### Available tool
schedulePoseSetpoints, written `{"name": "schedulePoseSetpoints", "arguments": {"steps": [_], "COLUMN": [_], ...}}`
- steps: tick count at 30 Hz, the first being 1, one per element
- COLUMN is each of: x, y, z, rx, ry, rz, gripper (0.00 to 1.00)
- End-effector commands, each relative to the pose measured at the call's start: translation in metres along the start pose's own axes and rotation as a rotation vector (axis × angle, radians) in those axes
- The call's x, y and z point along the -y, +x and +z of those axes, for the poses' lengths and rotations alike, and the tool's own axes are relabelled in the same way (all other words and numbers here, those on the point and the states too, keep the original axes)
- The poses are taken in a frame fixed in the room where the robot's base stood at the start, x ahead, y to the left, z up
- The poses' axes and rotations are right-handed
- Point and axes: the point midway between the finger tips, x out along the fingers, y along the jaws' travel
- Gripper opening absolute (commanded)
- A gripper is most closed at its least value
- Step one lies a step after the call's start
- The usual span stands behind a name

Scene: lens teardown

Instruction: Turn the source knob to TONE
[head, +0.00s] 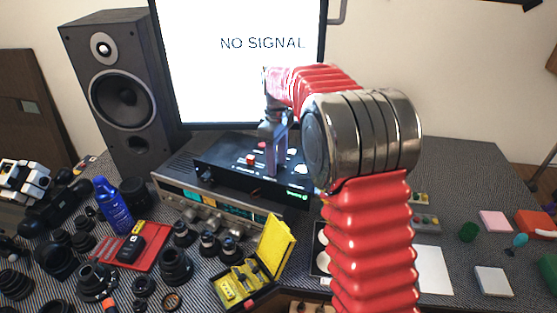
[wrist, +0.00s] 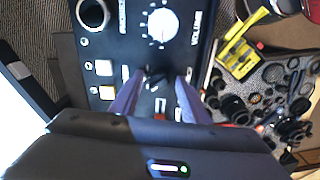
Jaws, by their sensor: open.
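A black control box (head: 229,172) with knobs and buttons sits on top of a silver receiver below the screen. My gripper (head: 276,168) points down over its panel. In the wrist view, a small black knob (wrist: 156,79) lies between the open fingertips of my gripper (wrist: 160,77); I cannot tell if they touch it. It seems to be the source knob, but its label and pointer are too small to read. A white dial (wrist: 163,25) marked VOLUME is beyond it. The screen (head: 240,85) reads NO SIGNAL.
White square buttons (wrist: 104,67) and a round socket (wrist: 92,14) are left of the knob in the wrist view. The receiver (head: 170,185) is under the box. A speaker (head: 122,90) stands left. A yellow case (head: 272,243) and several lens parts crowd the front.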

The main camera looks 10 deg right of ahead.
Motion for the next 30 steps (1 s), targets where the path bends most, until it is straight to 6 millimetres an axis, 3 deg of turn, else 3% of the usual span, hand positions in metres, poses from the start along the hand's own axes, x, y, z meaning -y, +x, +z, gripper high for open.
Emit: {"name": "schedulePoseSetpoints", "arguments": {"steps": [6,23,30], "x": [0.0,0.0003,0.0002], "y": [0.0,-0.0002,-0.0002], "z": [0.0001,0.0002,0.0007], "rx": [0.0,0.001,0.002], "ry": [0.0,0.0,0.008], "rz": [0.0,-0.001,-0.001], "gripper": [0.42,0.02,0.01]}}
